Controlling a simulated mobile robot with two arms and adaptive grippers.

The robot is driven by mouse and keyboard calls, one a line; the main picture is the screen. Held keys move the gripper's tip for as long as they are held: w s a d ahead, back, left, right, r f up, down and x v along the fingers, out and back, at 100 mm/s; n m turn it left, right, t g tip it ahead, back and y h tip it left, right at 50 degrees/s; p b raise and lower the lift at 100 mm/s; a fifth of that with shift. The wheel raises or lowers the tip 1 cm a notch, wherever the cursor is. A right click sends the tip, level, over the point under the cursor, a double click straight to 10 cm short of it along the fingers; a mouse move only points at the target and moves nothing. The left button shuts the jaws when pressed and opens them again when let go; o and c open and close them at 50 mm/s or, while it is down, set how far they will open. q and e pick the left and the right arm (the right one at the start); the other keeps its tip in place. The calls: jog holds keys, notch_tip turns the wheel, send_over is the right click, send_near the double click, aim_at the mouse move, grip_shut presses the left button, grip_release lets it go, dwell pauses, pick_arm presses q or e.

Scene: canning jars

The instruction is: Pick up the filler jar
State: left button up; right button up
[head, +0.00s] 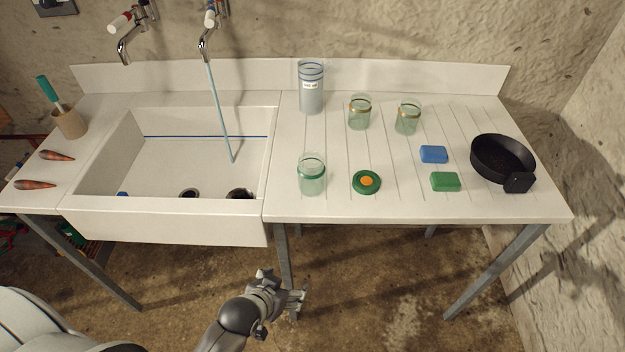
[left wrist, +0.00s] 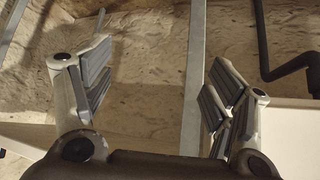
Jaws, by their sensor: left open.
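A tall jar (head: 311,95) with blue bands near its top and a small white label stands upright at the back left of the ribbed drainboard; it looks like the filler jar, though the label is too small to read surely. My left gripper (head: 284,287) is in front of and below the counter's front edge, well apart from the jar. Its two fingers are spread, with nothing between them in the left wrist view (left wrist: 160,75). The jar cannot be made out in that view. My right gripper is in neither view.
A green-banded jar (head: 311,177) and a round green lid (head: 366,182) are near the drainboard's front. Blue (head: 433,154) and green (head: 445,181) blocks and a black pan (head: 502,157) are farther right. The sink (head: 190,206) is left.

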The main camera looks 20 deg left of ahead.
pick_arm(q)
notch_tip(320, 180, up, 11)
jog(key=w+t, duration=0.3)
jog(key=n+t, duration=0.1)
jog(key=t, duration=0.6)
send_near(306, 171)
jog(key=w, duration=0.5)
jog(key=w+r, duration=0.1)
jog(key=w, duration=0.1)
jog(key=shift+w+d, duration=0.1)
jog(key=shift+w+d+f, duration=0.1)
jog(key=shift+w, duration=0.6)
jog(key=w, duration=0.1)
jog(key=w+p, duration=0.1)
jog(key=w, duration=0.1)
jog(key=shift+w+d+f, duration=0.15)
jog(key=shift+d+f, duration=0.05)
jog(key=shift+w+f, duration=0.1)
jog(key=shift+w, duration=0.45)
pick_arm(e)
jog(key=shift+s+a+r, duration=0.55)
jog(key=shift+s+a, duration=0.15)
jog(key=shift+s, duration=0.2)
pick_arm(q)
jog(key=shift+s, duration=0.1)
jog(key=shift+c, duration=0.3)
